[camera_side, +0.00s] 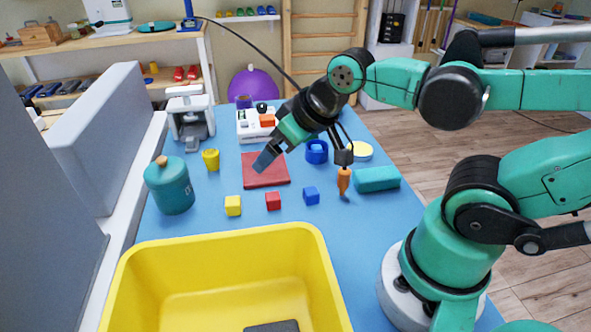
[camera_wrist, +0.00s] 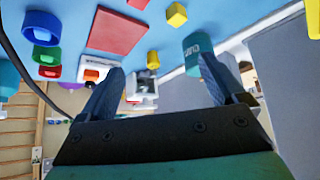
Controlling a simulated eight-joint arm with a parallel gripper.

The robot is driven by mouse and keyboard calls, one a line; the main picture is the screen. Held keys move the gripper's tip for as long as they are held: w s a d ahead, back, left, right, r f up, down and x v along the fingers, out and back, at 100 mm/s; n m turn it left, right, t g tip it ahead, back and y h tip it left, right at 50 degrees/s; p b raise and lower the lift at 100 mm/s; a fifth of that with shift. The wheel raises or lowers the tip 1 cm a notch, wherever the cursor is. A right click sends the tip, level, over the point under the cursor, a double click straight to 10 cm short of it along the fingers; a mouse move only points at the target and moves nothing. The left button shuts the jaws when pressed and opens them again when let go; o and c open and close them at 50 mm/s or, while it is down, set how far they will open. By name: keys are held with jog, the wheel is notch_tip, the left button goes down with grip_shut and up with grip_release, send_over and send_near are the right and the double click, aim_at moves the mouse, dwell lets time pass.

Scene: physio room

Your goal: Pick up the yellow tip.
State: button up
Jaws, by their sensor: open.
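The yellow tip (camera_side: 211,159), a small cup-like piece, stands on the blue table between the teal jar (camera_side: 170,186) and the red mat (camera_side: 265,171). In the wrist view the yellow tip (camera_wrist: 153,60) shows beyond and between my fingers, beside the white device. My gripper (camera_side: 265,158) hangs tilted above the red mat, to the right of the tip and apart from it. The wrist view shows my gripper (camera_wrist: 160,67) with its two dark fingers spread and nothing between them.
A white device (camera_side: 190,117) stands behind the tip. Yellow (camera_side: 233,206), red (camera_side: 273,201) and blue (camera_side: 311,196) cubes lie in front of the mat. A yellow bin (camera_side: 220,245) fills the front. A blue ring (camera_side: 316,151) and teal block (camera_side: 377,179) lie right.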

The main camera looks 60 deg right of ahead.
jog(key=shift+c, duration=0.4)
